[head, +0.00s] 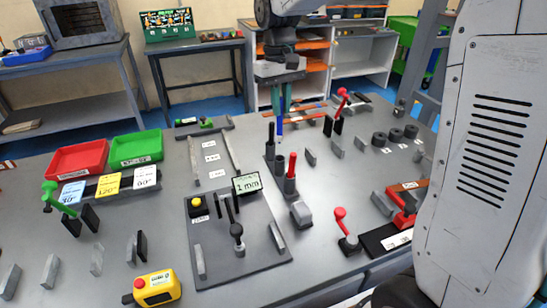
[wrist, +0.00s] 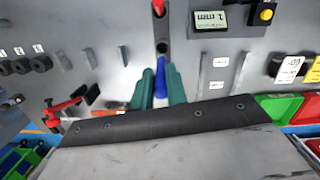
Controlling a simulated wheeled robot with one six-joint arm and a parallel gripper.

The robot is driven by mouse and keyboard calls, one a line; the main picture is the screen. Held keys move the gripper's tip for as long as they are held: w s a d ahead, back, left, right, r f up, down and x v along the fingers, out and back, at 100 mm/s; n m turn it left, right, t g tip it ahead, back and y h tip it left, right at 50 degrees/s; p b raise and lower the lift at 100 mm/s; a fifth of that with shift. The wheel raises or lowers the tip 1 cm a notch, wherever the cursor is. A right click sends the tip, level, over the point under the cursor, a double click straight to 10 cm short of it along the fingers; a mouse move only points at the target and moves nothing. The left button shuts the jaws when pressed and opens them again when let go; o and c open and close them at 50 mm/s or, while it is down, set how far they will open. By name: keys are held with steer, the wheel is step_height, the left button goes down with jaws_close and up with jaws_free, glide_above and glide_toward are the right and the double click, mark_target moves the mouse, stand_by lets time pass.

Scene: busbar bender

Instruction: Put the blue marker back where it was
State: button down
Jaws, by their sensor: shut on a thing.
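The blue marker (head: 280,128) is held upright between the teal fingers of my gripper (head: 281,100), above and just behind the marker holder (head: 279,166). The holder is a row of dark cups. A black marker (head: 270,134) stands in its rear cup and a red marker (head: 291,165) in its front cup; the middle cup looks empty. In the wrist view the blue marker (wrist: 161,78) sits between the shut fingers (wrist: 161,88), its lower end pointing towards an open cup (wrist: 162,47). Whether the marker touches the holder cannot be told.
A display reading 1 mm (head: 247,184) stands left of the holder on a dark plate (head: 240,267). A grey block (head: 301,213) lies at the front right. Black rings (head: 396,136) and a red-handled clamp (head: 341,103) are to the right. Red and green bins (head: 136,147) are at the left.

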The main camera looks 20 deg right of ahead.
mark_target(280, 134)
step_height(280, 134, down, 6)
steer(key=shift+w+r, duration=0.1)
steer(key=shift+w, duration=0.05)
steer(key=shift+f, duration=2.2)
steer(key=c, duration=1.4)
jaws_free()
steer(key=shift+r, duration=0.15)
steer(key=r, duration=0.8)
steer(key=w+r, duration=0.1)
steer(key=r, duration=0.3)
steer(key=shift+a, duration=0.1)
steer(key=s+d+r+t, duration=0.1)
steer(key=s+r, duration=0.1)
steer(key=s, duration=0.6)
steer(key=s+d+r, duration=0.1)
steer(key=s+r, duration=0.1)
steer(key=s, duration=0.5)
steer(key=s+f+m, duration=0.1)
steer(key=s+f, duration=0.1)
steer(key=s, duration=0.6)
steer(key=s+d+f+t, duration=0.1)
steer(key=s+f, duration=0.1)
steer(key=s, duration=0.5)
steer(key=shift+s+f+m+t, duration=0.3)
steer(key=shift+s+f+m, duration=0.1)
